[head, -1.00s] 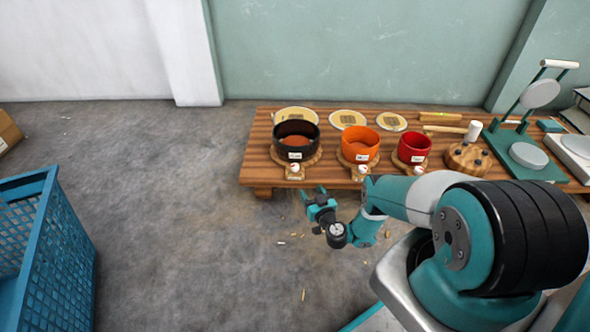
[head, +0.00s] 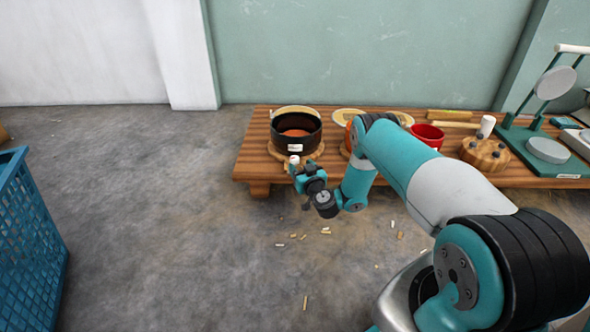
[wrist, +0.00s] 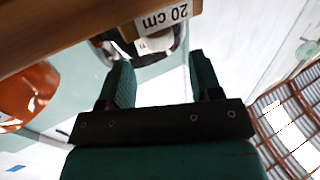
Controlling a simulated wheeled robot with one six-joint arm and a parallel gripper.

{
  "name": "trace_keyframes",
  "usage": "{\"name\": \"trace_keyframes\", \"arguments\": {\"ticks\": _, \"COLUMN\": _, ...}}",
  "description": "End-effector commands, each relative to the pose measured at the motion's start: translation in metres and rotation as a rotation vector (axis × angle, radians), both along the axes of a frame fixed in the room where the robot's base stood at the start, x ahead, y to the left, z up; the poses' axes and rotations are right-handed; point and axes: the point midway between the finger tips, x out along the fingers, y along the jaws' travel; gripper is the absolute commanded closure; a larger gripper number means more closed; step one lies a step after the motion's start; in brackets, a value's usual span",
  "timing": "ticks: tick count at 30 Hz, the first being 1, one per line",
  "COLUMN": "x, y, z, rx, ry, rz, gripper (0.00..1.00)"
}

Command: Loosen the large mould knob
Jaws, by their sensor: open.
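The large black mould (head: 297,130) stands on a round wooden base at the left end of the low bench. Its pale knob (head: 294,160) sits at the front of that base. My gripper (head: 299,171) is just in front of and below the knob, close to it; contact cannot be told. In the wrist view my gripper (wrist: 161,72) is open, with nothing seen between its fingers. Beyond them show a wooden piece labelled 20 cm (wrist: 168,19) and part of the black mould (wrist: 145,54). The knob is not clear in that view.
The wooden bench (head: 253,165) also holds a red mould (head: 428,136), an orange mould (wrist: 28,92) mostly behind my arm in the head view, a peg block (head: 484,152) and a green stand (head: 560,164). A blue crate (head: 28,225) stands left. Small chips litter the floor.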

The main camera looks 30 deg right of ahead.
Motion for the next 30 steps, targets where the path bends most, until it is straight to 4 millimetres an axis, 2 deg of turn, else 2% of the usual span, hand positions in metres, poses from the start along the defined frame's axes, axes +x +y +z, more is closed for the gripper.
{"name": "trace_keyframes", "arguments": {"ticks": 15, "x": 0.049, "y": -0.006, "z": -0.003, "rx": -0.003, "ry": 0.0, "rz": 0.006, "gripper": 0.42}}
{"name": "trace_keyframes", "arguments": {"ticks": 21, "x": 0.056, "y": -0.009, "z": -0.001, "rx": -0.001, "ry": -0.001, "rz": 0.002, "gripper": 0.42}}
{"name": "trace_keyframes", "arguments": {"ticks": 30, "x": 0.057, "y": -0.009, "z": 0.0, "rx": 0.0, "ry": 0.0, "rz": 0.001, "gripper": 0.42}}
